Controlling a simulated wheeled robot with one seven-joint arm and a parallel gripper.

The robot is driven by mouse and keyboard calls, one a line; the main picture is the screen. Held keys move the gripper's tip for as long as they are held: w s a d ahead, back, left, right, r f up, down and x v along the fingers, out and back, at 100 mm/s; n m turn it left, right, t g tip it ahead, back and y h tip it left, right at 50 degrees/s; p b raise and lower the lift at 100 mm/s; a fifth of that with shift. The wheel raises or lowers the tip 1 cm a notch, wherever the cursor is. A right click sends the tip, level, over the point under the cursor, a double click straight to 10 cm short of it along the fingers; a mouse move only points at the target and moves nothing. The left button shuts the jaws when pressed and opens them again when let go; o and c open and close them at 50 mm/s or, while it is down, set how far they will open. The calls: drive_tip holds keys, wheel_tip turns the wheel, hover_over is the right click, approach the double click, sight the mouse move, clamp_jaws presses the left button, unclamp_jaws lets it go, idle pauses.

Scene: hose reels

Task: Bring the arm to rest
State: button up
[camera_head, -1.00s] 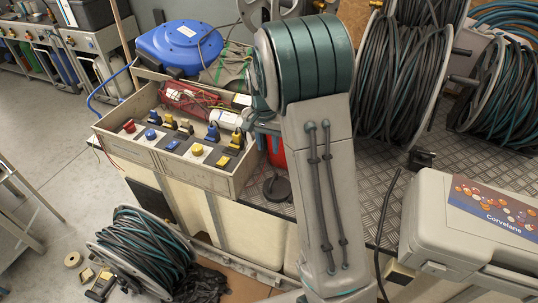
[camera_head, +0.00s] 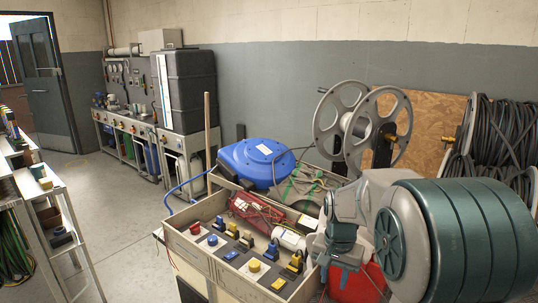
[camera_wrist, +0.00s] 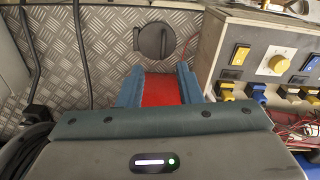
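My gripper (camera_wrist: 162,85) shows in the wrist view with its two teal fingers clearly apart. A red surface (camera_wrist: 162,90) lies in the gap between them; whether the fingers touch it I cannot tell. In the head view my gripper (camera_head: 343,262) points down beside the right end of the control box (camera_head: 205,255). A red object (camera_head: 357,286) shows right under it, its top hidden by the gripper. My arm is folded at the lower right, its large green-banded joint close to the camera.
A blue reel (camera_head: 255,162) stands behind the box. A grey reel (camera_head: 362,125) and a black hose reel (camera_head: 503,145) stand at the back right. In the wrist view a black disc (camera_wrist: 156,40) lies on the metal plate (camera_wrist: 108,50). Open floor (camera_head: 130,200) lies to the left.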

drive_tip(key=s+r+n+t, duration=0.1)
drive_tip(key=s+r+n, duration=0.1)
drive_tip(key=s, duration=0.7)
drive_tip(key=s+a+r+n+t, duration=0.1)
drive_tip(key=s+r+n, duration=0.1)
drive_tip(key=s, duration=0.8)
drive_tip(key=shift+s+a+r+n, duration=0.15)
drive_tip(key=shift+a+r+n, duration=0.2)
drive_tip(key=shift+n, duration=0.45)
